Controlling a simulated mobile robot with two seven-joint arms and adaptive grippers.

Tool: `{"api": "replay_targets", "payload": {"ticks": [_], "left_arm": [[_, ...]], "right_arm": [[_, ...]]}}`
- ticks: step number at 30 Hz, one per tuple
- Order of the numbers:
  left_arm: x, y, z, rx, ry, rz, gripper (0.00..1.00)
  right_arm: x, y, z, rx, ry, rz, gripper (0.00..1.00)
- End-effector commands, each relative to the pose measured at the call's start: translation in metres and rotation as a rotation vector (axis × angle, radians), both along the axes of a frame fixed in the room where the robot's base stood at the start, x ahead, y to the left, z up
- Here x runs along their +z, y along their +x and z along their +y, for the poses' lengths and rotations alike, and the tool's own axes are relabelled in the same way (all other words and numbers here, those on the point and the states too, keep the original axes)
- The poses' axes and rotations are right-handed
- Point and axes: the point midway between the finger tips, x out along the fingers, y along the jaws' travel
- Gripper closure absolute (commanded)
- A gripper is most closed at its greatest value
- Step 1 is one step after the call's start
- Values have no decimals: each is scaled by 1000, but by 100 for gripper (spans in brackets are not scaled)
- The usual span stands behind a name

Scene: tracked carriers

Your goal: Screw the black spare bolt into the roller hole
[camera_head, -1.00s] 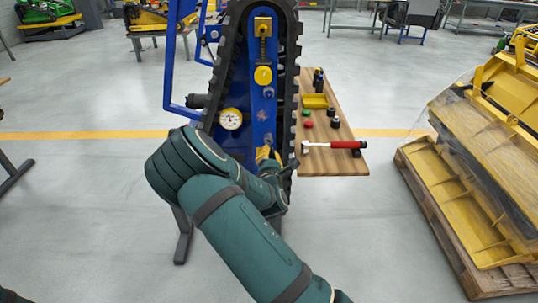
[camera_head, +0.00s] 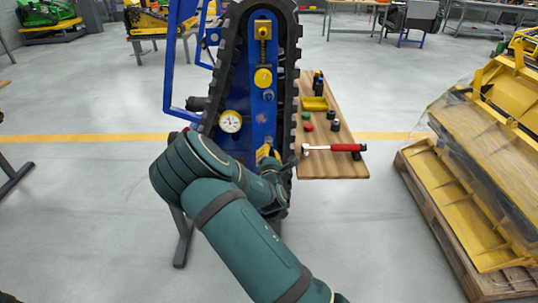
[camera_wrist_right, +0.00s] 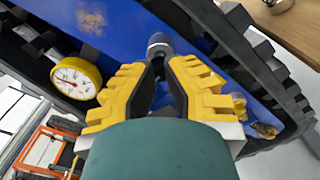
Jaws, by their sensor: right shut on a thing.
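My right gripper (camera_wrist_right: 160,65) has yellow fingers with black pads, closed around a short dark bolt (camera_wrist_right: 159,43). The bolt's grey-black end points at the blue frame (camera_wrist_right: 120,25) of the tracked carrier. The frames do not show clearly whether the bolt is in the roller hole, as the fingers and bolt cover that spot. In the head view my right gripper (camera_head: 266,153) is at the lower part of the blue frame (camera_head: 262,115), mostly hidden by my arm. My left gripper is not in view.
A round dial gauge (camera_head: 231,121) sits left on the frame, inside the black track (camera_head: 290,75). A wooden table (camera_head: 330,165) to the right holds a red-handled tool (camera_head: 345,147), a yellow tray (camera_head: 314,103) and small dark parts. Yellow panels (camera_head: 450,185) lie on a pallet farther right.

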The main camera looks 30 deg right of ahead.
Motion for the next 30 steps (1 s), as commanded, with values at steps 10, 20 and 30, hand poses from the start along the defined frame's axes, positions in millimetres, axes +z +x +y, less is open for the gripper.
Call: {"api": "replay_targets", "payload": {"ticks": [10, 20, 30], "left_arm": [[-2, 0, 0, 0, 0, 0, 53], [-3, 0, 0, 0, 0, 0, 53], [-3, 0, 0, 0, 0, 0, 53]], "right_arm": [[0, 7, -4, 1, -1, -1, 100], [0, 13, -8, 1, 0, -1, 100], [0, 14, -8, 1, 0, -1, 61]]}}
